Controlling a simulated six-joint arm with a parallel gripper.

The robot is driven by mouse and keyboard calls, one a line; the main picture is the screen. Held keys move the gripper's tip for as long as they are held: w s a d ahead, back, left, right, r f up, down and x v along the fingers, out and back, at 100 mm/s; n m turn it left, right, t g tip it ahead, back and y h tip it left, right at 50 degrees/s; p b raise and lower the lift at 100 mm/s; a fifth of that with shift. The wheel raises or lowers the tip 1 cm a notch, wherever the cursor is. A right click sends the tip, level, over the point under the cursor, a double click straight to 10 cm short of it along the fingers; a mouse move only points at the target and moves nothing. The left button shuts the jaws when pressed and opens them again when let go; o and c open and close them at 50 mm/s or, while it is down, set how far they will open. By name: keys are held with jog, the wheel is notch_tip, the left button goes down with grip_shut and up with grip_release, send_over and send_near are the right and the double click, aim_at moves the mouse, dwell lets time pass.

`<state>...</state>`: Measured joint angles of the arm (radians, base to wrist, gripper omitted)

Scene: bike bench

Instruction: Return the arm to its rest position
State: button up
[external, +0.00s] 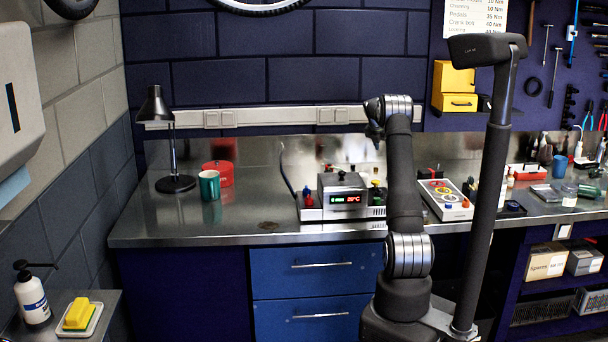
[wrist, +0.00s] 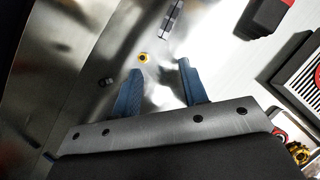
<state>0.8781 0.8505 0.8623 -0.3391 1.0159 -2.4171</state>
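My arm stands upright in front of the steel bench in the external view, with its upper end bent over toward the bench. My gripper (external: 373,133) shows there only as a small dark shape at the arm's top left, above the bench. In the wrist view, the two blue fingers of my gripper (wrist: 158,88) stand apart, with nothing between them. A small yellow ring (wrist: 144,59) lies on the steel surface beyond the fingertips.
The steel bench (external: 250,229) carries a black lamp (external: 172,150), a teal mug (external: 209,185), a red container (external: 220,174) and a grey unit with a display (external: 342,190). A dark post with a camera head (external: 488,47) stands right of my arm. The bench front left is clear.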

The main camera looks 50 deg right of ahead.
jog(key=w+a+m+g, duration=0.3)
jog(key=w+a+m, duration=0.2)
jog(key=w+a, duration=0.4)
jog(key=shift+m, duration=0.3)
jog(key=shift+w+d+f, duration=0.1)
jog(key=shift+w+f, duration=0.1)
jog(key=shift+f, duration=0.85)
jog(key=shift+w+d+f, duration=0.1)
jog(key=shift+w+f, duration=0.05)
jog(key=shift+f, duration=0.9)
jog(key=shift+w+d+f, duration=0.1)
jog(key=shift+w+f, duration=0.1)
jog(key=shift+f, duration=0.85)
